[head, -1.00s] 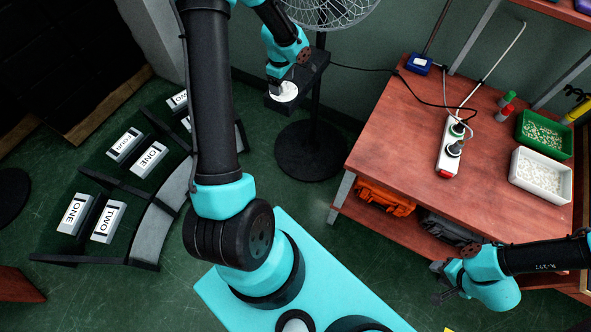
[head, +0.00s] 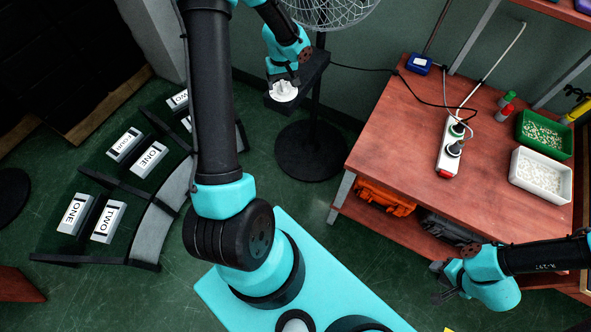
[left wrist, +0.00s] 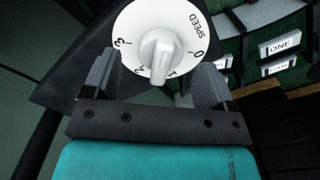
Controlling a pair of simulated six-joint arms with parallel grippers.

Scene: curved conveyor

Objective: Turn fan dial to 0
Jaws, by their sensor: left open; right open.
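The white fan dial (head: 284,92) sits on the dark control box (head: 308,82) on the fan's stand. In the left wrist view the dial (left wrist: 160,40) fills the top centre, with a raised ridge knob (left wrist: 157,58) and the marks SPEED, 0, 1, 2, 3. My left gripper (head: 284,80) is at the dial. In the left wrist view my left gripper (left wrist: 157,75) is open, with one finger on each side of the knob and a gap to it on both sides. My right gripper (head: 446,281) is open and empty, beside the wooden table's lower shelf.
The fan cage (head: 328,10) is above the control box, and its round base (head: 310,150) is on the green floor. A curved conveyor (head: 165,215) with labelled boxes lies to the left. The wooden table (head: 400,140) on the right holds a power strip (head: 447,147) and trays.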

